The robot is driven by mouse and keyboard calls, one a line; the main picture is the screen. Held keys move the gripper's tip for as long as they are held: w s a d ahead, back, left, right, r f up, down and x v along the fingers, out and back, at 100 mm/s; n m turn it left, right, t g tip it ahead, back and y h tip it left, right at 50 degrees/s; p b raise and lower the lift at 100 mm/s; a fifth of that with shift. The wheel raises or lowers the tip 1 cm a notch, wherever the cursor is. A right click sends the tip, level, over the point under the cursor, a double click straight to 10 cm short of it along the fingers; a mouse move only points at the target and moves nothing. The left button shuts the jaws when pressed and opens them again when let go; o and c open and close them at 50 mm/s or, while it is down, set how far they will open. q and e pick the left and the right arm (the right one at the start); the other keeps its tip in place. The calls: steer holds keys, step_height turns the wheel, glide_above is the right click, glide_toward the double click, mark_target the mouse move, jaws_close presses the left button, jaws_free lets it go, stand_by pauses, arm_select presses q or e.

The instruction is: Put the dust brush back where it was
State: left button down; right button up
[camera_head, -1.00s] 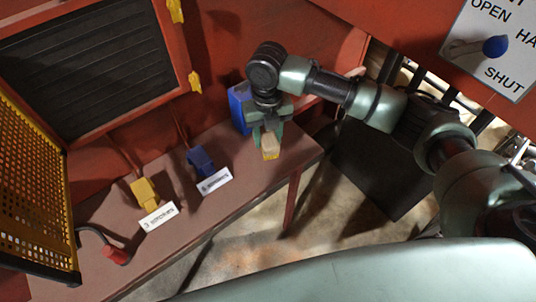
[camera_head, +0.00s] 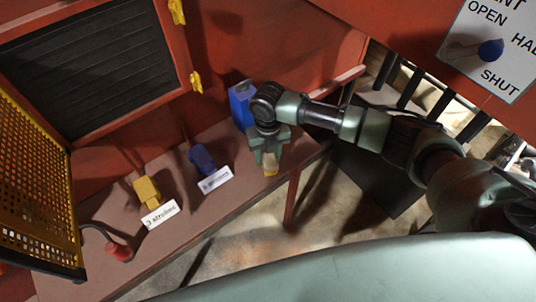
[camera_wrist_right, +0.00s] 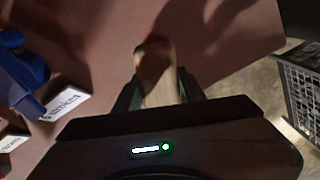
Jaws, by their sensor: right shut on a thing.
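My right gripper (camera_head: 268,150) is shut on the dust brush (camera_head: 270,163), of which a pale wooden part and a yellowish lower end show below the fingers. In the right wrist view the brush (camera_wrist_right: 154,75) shows as a blurred tan piece between the fingers, over the brown bench top. The gripper is over the right end of the bench (camera_head: 225,205), in front of a blue box (camera_head: 241,104). I cannot tell whether the brush touches the bench. My left gripper is not in view.
A blue object (camera_head: 202,158) and a yellow object (camera_head: 147,189) stand on the bench, each behind a white label. A red-ended hooked tool (camera_head: 119,250) lies at the left. A yellow perforated panel (camera_head: 35,185) stands open at far left.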

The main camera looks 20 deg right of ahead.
steer(key=o, duration=1.2)
step_height(320, 180, up, 12)
steer(key=b, duration=0.2)
